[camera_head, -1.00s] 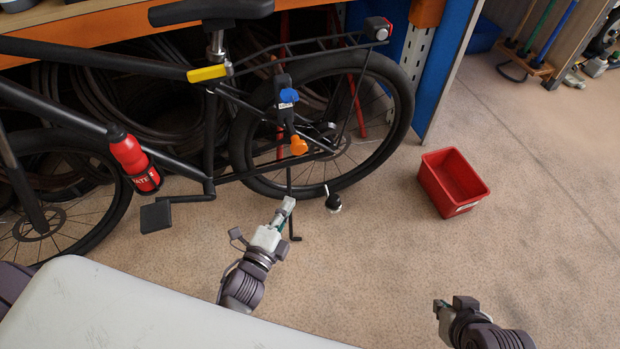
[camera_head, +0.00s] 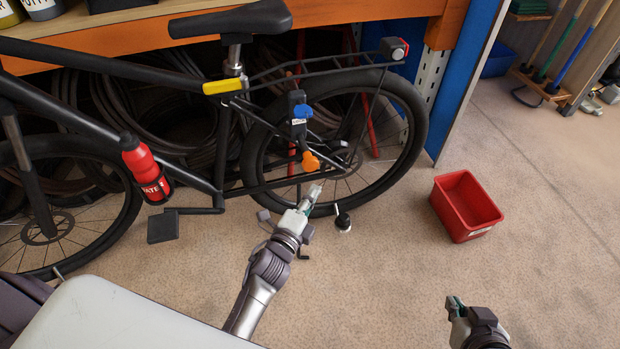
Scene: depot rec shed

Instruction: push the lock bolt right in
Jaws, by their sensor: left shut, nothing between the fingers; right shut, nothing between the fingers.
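A black lock-like body (camera_head: 298,125) with a blue part (camera_head: 303,111) is mounted at the bicycle's rear wheel. An orange knob-like piece (camera_head: 310,161) shows just below it. I cannot tell for certain which part is the lock bolt, or how deep it sits. My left gripper (camera_head: 313,192) is shut and empty, a little below the orange piece, pointing up towards it with a visible gap in the picture. My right gripper (camera_head: 454,302) is shut and empty, low at the right over the floor, well away from the lock.
The black bicycle (camera_head: 195,70) stands before an orange-edged shelf, with a red bottle (camera_head: 144,168) and yellow lever (camera_head: 222,86) on its frame. A small black-and-white object (camera_head: 343,221) is below the rear wheel. A red bin (camera_head: 466,204) stands right; floor around it is clear.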

